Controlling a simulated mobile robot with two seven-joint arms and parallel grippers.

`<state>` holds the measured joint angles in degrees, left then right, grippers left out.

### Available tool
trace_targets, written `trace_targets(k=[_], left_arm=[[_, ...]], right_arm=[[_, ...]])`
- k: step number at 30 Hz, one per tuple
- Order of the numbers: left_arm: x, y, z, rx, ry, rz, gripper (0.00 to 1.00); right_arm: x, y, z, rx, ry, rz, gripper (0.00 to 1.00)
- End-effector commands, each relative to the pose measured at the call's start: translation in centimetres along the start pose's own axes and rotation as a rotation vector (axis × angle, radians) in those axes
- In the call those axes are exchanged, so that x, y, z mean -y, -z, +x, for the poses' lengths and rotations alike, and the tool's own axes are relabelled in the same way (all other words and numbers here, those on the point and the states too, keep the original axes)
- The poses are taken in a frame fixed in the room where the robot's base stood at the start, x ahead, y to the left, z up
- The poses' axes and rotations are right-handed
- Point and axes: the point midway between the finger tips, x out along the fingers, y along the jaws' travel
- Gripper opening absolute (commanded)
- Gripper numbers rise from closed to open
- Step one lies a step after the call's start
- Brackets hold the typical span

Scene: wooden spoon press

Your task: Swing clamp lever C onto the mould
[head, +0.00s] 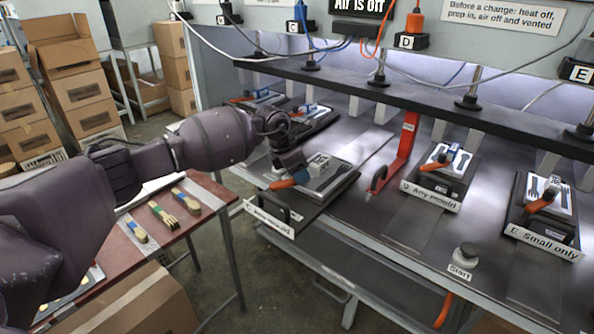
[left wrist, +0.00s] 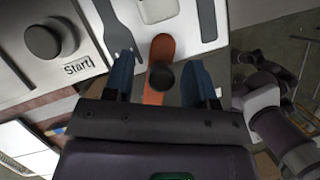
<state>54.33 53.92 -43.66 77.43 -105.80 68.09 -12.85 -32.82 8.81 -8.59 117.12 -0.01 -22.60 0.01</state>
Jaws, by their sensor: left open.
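Clamp lever C has an orange handle (head: 288,181) at the front left of the mould (head: 325,180) on the third press place. In the left wrist view, the orange lever (left wrist: 161,49) with a round black knob (left wrist: 162,76) lies between my fingers. A pale mould with dark cutlery shapes (left wrist: 158,10) is just past it. My left gripper (head: 290,166) is over the lever, and in the left wrist view its two blue fingers (left wrist: 158,75) stand apart, one on each side. I see gaps beside the lever.
Place D (head: 432,196) and place E (head: 545,242) have orange levers too. A red bar (head: 404,150) stands between C and D. A Start button (head: 466,252) sits at the bench front. A red side table (head: 205,187) holds wooden cutlery. A dark beam (head: 430,104) crosses behind.

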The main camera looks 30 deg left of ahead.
Motion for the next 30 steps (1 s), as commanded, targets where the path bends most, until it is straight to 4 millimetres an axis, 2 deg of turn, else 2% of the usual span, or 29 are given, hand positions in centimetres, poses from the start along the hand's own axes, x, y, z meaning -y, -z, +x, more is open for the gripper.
trace_targets(k=[4,8,21,30], left_arm=[[0.0,0.0,-0.3,0.000,0.000,0.001,0.52],[0.0,-0.1,-1.7,0.002,-0.001,0.001,0.52],[-0.1,0.0,-9.1,0.001,-0.003,0.000,0.52],[0.0,0.0,-10.8,0.000,0.000,0.000,0.52]], right_arm=[[0.0,0.1,0.0,-0.001,0.000,0.002,0.00],[0.1,0.5,-0.1,-0.007,-0.001,0.007,0.00],[0.1,0.6,-0.7,-0.004,-0.005,0.018,0.00],[-0.1,0.2,-0.7,0.003,-0.005,0.010,0.00]])
